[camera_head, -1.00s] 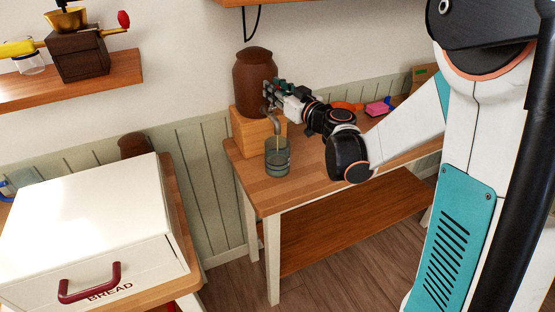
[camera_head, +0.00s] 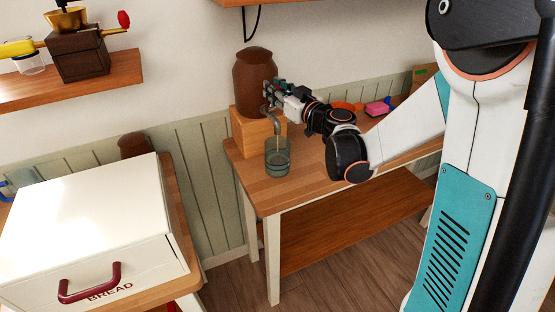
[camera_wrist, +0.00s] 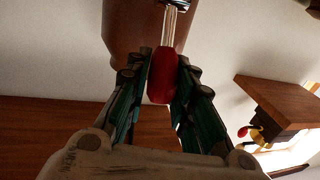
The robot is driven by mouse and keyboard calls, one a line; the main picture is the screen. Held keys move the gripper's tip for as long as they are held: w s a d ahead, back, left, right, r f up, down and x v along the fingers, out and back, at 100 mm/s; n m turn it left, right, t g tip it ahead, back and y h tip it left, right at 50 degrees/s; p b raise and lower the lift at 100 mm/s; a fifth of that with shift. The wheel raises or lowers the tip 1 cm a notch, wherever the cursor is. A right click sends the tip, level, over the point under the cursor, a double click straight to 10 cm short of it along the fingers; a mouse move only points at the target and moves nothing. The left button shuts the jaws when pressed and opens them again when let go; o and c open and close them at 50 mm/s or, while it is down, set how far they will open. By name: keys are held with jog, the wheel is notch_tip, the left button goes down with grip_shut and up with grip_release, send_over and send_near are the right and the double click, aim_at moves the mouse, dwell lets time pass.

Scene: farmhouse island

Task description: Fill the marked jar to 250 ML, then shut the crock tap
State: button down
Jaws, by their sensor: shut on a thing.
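The brown crock (camera_head: 255,82) stands on a wooden block (camera_head: 257,133) on the table. Its metal tap (camera_head: 276,124) points down over the glass jar (camera_head: 278,158). A thin stream seems to run from the spout into the jar, and the jar holds some bluish liquid; the marks are too small to read. My gripper (camera_head: 272,91) is at the tap, in front of the crock. In the wrist view my gripper (camera_wrist: 163,78) is shut on the red tap handle (camera_wrist: 163,75), with a finger on either side and the crock (camera_wrist: 131,40) behind.
The jar stands near the left end of the wooden table (camera_head: 272,197). Pink and orange items (camera_head: 378,107) lie further right, behind my arm. A white bread box (camera_head: 88,220) stands at left, and a shelf (camera_head: 75,85) with a grinder (camera_head: 78,52) hangs above.

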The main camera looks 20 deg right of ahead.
dwell(0.4)
jog(key=shift+w+a+r, duration=0.15)
jog(key=shift+w+r, duration=0.05)
jog(key=shift+w, duration=0.45)
jog(key=shift+w+a+r, duration=0.15)
jog(key=shift+w+r, duration=0.05)
jog(key=shift+w, duration=0.45)
dwell(6.3)
